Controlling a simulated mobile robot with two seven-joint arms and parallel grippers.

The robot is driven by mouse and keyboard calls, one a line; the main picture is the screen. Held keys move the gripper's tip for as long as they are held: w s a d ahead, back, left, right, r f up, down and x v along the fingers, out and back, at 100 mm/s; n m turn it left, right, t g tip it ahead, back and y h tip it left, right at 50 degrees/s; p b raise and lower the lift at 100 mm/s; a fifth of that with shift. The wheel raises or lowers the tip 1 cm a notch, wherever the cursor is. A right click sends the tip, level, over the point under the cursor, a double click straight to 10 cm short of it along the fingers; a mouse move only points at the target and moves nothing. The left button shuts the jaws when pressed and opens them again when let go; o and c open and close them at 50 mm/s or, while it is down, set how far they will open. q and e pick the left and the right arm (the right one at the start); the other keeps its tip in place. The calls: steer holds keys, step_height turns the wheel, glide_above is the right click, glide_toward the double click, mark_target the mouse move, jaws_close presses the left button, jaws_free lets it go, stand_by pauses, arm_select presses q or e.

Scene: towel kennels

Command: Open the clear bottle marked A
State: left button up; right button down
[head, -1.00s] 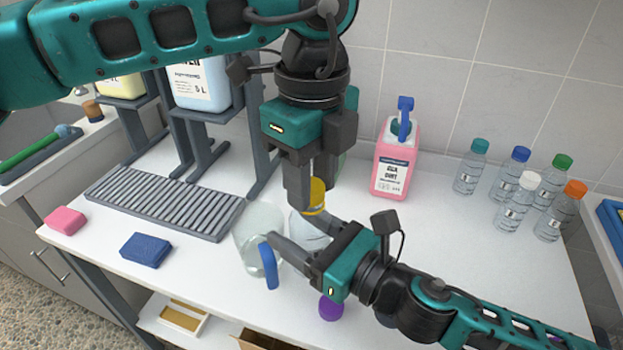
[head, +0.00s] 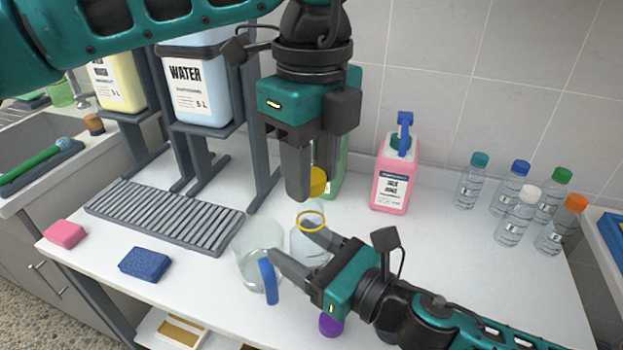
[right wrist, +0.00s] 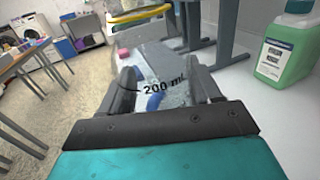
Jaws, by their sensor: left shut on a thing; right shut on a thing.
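The clear bottle (head: 307,246) stands upright on the white worktop, with its yellow-rimmed mouth uncovered. My right gripper (head: 288,243) is shut around its body from the right. In the right wrist view the bottle (right wrist: 165,75) sits between the fingers and carries a "200 mL" print; I cannot see a letter A. The yellow cap (head: 318,181) is held above the mouth, apart from it, in my left gripper (head: 311,184), which points down and is shut on it. Part of the cap is hidden by a finger.
A clear jug with a blue handle (head: 268,281) stands just left of the bottle. A green container (head: 341,165) is behind the left gripper, and a pink bottle (head: 390,185) to its right. Several small water bottles (head: 515,218) stand at the right. A grey drain rack (head: 165,213) lies left.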

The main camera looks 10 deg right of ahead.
arm_select(q)
steer(key=shift+r, duration=0.8)
